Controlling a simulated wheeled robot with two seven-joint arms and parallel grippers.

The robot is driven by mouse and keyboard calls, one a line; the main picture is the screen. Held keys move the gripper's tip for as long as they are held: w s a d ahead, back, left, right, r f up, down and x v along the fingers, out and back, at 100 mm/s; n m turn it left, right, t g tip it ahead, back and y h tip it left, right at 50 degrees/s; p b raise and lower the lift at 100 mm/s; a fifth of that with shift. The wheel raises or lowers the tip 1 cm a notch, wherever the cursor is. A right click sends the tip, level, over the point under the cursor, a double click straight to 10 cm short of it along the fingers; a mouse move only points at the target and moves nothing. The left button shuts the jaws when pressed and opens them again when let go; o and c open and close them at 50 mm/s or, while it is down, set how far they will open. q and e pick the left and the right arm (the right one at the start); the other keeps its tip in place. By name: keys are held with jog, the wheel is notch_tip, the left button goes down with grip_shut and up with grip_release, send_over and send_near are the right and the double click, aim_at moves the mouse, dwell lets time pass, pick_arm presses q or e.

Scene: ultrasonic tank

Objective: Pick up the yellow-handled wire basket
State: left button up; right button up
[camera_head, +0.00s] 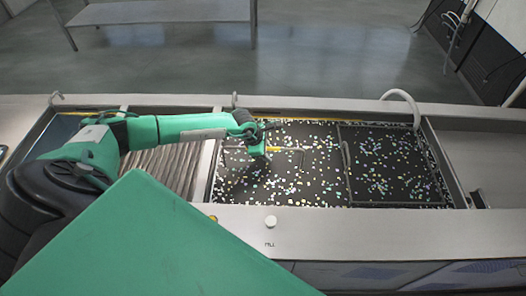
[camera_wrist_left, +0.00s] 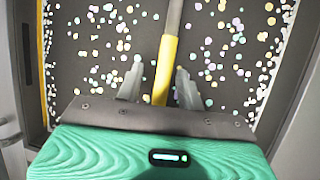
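The wire basket (camera_head: 303,168) is in the left half of the speckled dark tank in the head view. Its thin grey handle has a yellow grip (camera_head: 274,149), which also shows in the wrist view (camera_wrist_left: 166,62). My left gripper (camera_head: 262,154) is at the yellow grip. In the left wrist view its two fingers (camera_wrist_left: 160,80) stand apart, one on each side of the grip. A gap shows on the left of the grip; the right finger is very close to it. My right gripper is not in view.
The tank (camera_head: 440,187) is full of small pale specks, with a second dark section on the right and a grey bar (camera_head: 346,168) between. A curved white pipe (camera_head: 407,97) rises at the back rim. A ribbed section (camera_head: 172,168) lies left. A white knob (camera_head: 270,221) is on the front ledge.

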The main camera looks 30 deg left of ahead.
pick_arm(q)
jog(key=shift+f, duration=0.2)
dwell(0.4)
grip_shut()
jog(key=shift+r, duration=0.1)
notch_tip(320, 180, up, 22)
jog(key=b, duration=0.5)
jog(key=shift+r+b, duration=0.25)
jog(key=shift+b, duration=0.05)
